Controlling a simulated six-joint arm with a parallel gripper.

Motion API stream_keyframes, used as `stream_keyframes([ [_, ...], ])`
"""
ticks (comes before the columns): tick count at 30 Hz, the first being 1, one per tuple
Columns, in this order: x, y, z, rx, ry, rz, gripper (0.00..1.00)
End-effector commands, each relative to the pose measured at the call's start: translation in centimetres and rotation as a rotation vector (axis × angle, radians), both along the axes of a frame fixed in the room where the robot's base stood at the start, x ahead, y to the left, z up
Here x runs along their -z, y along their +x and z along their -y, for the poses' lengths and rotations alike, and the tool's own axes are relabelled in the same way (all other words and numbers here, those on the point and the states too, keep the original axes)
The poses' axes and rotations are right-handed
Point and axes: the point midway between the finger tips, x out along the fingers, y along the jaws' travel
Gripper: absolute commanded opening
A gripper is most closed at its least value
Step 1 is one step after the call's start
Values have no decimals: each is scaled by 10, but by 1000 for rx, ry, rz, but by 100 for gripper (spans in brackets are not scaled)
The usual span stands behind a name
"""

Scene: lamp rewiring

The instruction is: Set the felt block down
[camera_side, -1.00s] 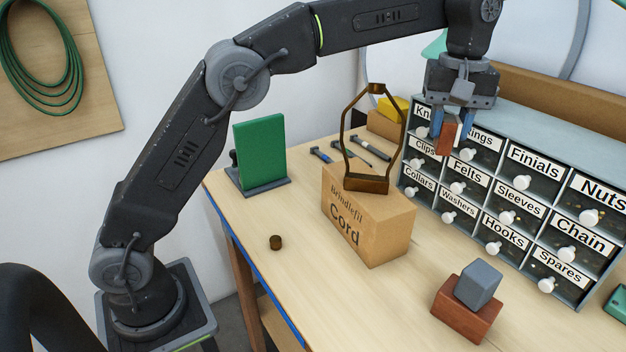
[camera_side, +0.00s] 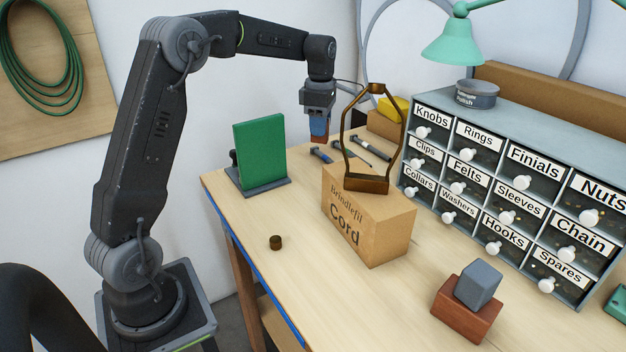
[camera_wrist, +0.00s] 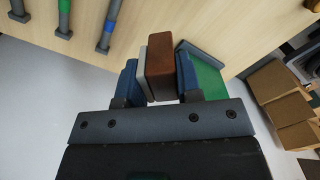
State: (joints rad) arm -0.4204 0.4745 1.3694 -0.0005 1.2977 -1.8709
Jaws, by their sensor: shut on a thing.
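My gripper (camera_side: 319,126) hangs over the far left part of the bench, between the green panel and the brass lantern frame. Its blue fingers are shut on a reddish-brown block, which I take as the felt block (camera_wrist: 161,74). In the wrist view the block has a thin pale layer along its left side. The block is held above the bench top near the tools, and its underside is hidden.
A green panel (camera_side: 260,148) stands on a grey base left of my gripper. A brass frame (camera_side: 367,184) sits on a Cord box (camera_side: 368,224) to the right. Hand tools (camera_side: 322,154) lie close by. A grey block (camera_side: 478,284) rests on a brown one (camera_side: 464,312). The front-middle bench is fairly clear.

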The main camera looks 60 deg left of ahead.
Motion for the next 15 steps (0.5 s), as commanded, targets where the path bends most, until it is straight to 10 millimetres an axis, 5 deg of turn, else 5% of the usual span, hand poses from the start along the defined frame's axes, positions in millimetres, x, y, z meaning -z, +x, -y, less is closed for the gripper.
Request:
stream_keyframes([
  [15,63,-12,-12,-66,-1,-2,8],
])
